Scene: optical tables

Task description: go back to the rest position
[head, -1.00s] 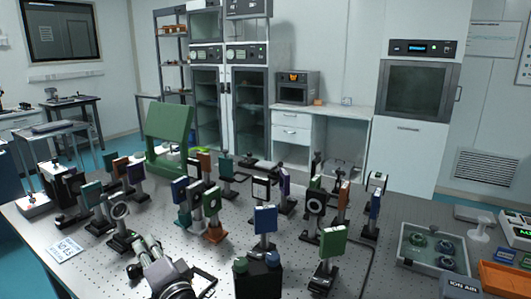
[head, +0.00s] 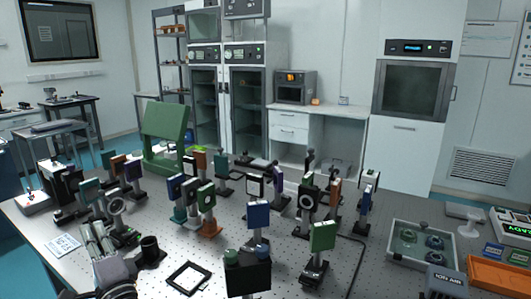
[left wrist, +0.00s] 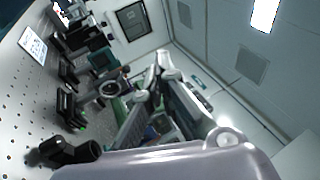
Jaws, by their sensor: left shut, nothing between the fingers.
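My left gripper (head: 93,232) shows at the lower left of the head view, above the front left part of the perforated optical table (head: 130,281). It is shut and empty, and its arm comes in from the bottom edge. In the left wrist view my gripper's fingers (left wrist: 158,78) point away from the camera, with tilted room and ceiling behind them. My right gripper is in neither view.
A black post (head: 151,250) and a flat black frame (head: 188,278) are close to the right of my left gripper. A white printed card (head: 62,245) lies to its left. Several mounted optics crowd the table's middle. A grey tray (head: 405,256) and an orange tray (head: 497,274) lie at right.

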